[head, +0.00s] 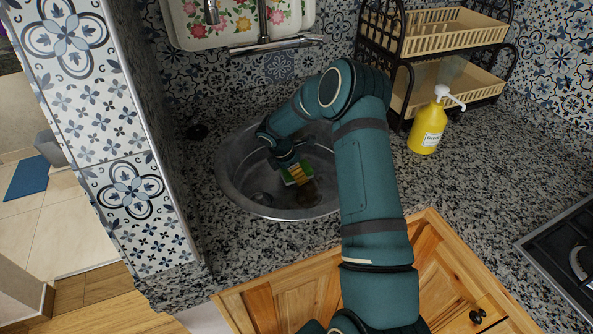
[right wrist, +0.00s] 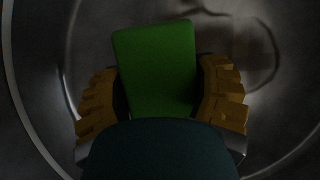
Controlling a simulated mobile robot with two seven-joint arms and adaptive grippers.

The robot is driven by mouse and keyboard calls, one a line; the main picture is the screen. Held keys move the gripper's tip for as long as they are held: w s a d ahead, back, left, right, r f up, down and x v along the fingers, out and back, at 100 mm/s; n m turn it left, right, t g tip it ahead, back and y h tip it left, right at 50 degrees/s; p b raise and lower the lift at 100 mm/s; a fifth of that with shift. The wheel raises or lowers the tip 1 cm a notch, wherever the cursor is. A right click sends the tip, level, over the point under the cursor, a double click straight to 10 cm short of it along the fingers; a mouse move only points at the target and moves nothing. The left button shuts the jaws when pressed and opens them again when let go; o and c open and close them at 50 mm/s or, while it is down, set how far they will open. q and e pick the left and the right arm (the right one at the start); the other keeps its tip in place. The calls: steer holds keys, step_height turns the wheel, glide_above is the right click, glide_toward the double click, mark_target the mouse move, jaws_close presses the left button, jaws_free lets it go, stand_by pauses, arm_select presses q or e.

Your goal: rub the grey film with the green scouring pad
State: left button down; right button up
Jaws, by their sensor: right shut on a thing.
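My right gripper (head: 297,176) is down inside the round metal sink (head: 232,190), shut on the green scouring pad (right wrist: 155,70). In the right wrist view its yellow-brown fingers stand at the pad's left and right sides, and the pad's far end sticks out past them. In the head view only a small green part of the pad shows. A dull darker patch (right wrist: 252,50), perhaps the grey film, lies on the sink's metal right of the pad in the wrist view. I cannot tell whether the pad touches the sink surface. My left gripper is not in view.
A yellow pump bottle (head: 427,128) stands on the speckled counter right of the sink, before a two-tier rack (head: 455,35). The faucet (head: 270,44) is behind the sink. A tiled wall edge (head: 125,150) is at left, a stove (head: 565,250) at right.

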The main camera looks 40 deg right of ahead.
steer(key=shift+f+b, duration=0.3)
steer(key=shift+f, duration=0.3)
